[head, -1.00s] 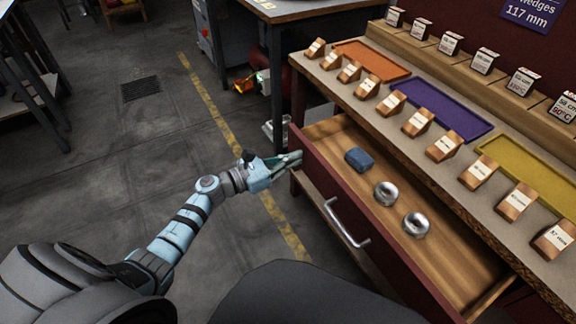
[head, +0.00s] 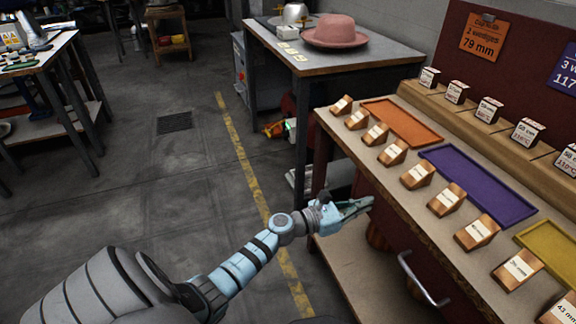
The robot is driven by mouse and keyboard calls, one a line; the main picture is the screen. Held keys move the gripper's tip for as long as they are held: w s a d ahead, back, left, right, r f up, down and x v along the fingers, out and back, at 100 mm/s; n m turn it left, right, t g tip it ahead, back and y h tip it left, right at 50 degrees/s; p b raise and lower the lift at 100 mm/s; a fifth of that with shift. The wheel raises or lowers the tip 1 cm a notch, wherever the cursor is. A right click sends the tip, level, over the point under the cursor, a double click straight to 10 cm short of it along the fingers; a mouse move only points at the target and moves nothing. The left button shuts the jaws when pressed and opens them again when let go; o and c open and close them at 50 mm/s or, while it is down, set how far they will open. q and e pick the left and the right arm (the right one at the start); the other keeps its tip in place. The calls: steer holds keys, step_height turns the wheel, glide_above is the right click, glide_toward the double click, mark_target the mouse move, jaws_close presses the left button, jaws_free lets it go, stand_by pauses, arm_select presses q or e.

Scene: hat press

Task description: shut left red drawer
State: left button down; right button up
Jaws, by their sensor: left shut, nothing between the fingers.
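The red drawer (head: 388,232) is in the bench at the right of the head view. Its dark red front, with a curved metal handle (head: 424,281), sits under the bench edge. No drawer inside shows; I cannot tell whether a small gap is left. My left gripper (head: 357,207) is shut and empty at the left end of the drawer front, close to it. I cannot tell whether it touches. My right gripper is out of view.
The bench top (head: 352,141) carries several wooden wedges, an orange tray (head: 402,123), a purple tray (head: 478,186) and a yellow tray (head: 552,248). A table (head: 335,58) with a pink hat (head: 345,31) stands behind.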

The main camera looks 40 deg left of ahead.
arm_select(q)
steer(key=v, duration=1.2)
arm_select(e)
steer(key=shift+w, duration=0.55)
